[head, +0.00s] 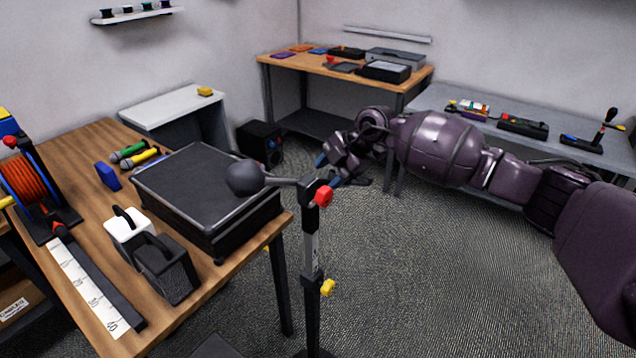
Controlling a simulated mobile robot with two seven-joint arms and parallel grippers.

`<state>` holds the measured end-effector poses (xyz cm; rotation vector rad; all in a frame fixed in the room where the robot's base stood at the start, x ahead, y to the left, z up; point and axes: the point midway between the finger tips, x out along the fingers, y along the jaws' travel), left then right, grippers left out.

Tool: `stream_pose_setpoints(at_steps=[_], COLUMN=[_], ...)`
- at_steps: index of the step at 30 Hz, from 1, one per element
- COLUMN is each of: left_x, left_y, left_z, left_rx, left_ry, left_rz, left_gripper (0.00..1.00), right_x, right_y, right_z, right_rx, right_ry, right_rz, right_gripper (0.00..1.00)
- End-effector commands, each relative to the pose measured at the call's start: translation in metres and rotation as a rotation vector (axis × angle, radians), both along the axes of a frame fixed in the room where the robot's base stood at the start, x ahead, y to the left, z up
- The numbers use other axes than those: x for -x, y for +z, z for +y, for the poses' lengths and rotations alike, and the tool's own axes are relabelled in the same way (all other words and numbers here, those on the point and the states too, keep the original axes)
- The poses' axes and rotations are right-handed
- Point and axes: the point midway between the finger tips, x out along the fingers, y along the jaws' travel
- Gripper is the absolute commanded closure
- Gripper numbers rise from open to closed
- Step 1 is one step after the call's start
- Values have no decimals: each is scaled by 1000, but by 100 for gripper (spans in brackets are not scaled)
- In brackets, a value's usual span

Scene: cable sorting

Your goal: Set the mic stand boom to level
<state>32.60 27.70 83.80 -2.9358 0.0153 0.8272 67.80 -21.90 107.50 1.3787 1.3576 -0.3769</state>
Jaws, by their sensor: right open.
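The mic stand (312,258) stands upright on the floor beside the wooden table. It has a red knob (323,196) at the top joint and a yellow knob (327,287) lower on the pole. Its boom (281,181) carries a dark round weight (245,178) on the left end, which overlaps the black case in the picture. The boom's other part runs away behind the joint and is mostly hidden, so its exact tilt is hard to tell. My right gripper (329,169) is open just behind and right of the joint; contact cannot be told. My left gripper is out of view.
The wooden table (92,150) at left holds a black case (205,195), microphones (132,155), a cable reel (25,180) and a ruler strip (88,288). A wooden desk (330,70) and grey bench (440,98) stand behind. Carpet at right front is clear.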

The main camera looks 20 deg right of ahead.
Motion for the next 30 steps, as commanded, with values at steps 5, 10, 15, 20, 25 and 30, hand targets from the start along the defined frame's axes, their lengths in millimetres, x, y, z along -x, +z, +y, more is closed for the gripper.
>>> stream_pose_setpoints(at_steps=[5,10,15,20,25,30], left_x=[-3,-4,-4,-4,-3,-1], left_y=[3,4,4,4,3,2], left_z=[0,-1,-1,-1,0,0], left_rx=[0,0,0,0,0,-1], left_ry=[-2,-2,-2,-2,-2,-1], left_rz=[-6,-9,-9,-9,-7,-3], left_gripper=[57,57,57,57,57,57], right_x=[-8,-13,-15,-15,-15,-15], right_y=[-22,-36,-41,-41,-41,-41], right_z=[14,22,25,25,25,25], right_rx=[-2,-2,-1,-1,-1,-1], right_ry=[1,1,1,1,1,1], right_rz=[1,0,-1,-2,-2,-2], right_gripper=[47,47,47,47,61,87])
